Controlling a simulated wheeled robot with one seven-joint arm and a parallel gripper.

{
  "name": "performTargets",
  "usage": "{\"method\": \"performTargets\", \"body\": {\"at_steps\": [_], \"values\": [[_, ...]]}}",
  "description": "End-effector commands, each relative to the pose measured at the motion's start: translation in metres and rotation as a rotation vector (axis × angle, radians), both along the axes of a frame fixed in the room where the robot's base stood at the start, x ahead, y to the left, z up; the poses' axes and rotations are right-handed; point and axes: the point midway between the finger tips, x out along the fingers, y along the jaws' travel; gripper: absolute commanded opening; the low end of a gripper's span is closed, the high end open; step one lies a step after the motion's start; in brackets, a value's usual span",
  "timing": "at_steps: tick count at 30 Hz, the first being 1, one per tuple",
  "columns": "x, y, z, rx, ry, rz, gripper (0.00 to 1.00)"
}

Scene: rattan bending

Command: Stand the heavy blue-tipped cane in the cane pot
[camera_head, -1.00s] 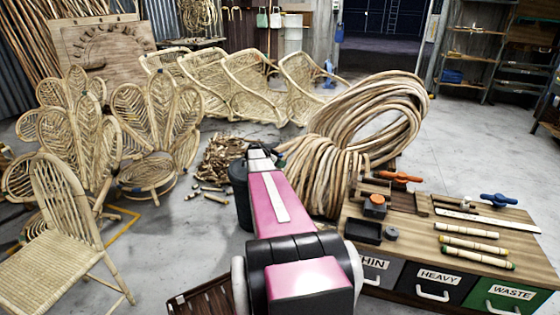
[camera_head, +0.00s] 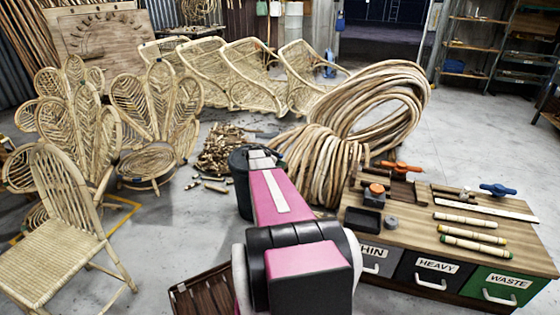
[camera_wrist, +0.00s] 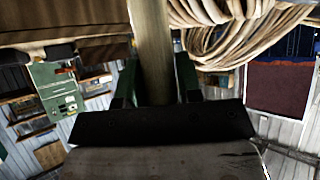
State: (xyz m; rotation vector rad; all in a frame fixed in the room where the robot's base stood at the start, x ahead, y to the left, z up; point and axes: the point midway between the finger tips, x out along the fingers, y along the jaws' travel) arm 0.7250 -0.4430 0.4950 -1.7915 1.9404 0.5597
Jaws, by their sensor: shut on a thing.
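In the wrist view a thick pale cane (camera_wrist: 153,50) stands between the two fingers of my gripper (camera_wrist: 154,88), which is shut on it. Its lower part is hidden by the gripper body, and no blue tip shows. In the head view my pink and black arm hides the gripper and the cane. A dark round pot (camera_head: 239,183), which looks like the cane pot, stands on the floor and is partly hidden behind my arm. I cannot tell how the held cane lies relative to it.
A workbench (camera_head: 415,228) at right carries short canes (camera_head: 473,238), tools and a black tray; its drawers read THIN, HEAVY and WASTE. Large cane coils (camera_head: 375,110) stand behind. Rattan chairs (camera_head: 65,215) fill the left. A slatted brown crate (camera_head: 203,293) lies front centre.

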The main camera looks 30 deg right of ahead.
Motion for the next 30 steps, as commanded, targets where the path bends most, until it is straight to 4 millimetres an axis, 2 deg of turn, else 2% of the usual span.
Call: {"method": "performTargets", "body": {"at_steps": [30], "values": [[0.0, 0.0, -0.068, 0.0, 0.0, 0.0, 0.03]]}}
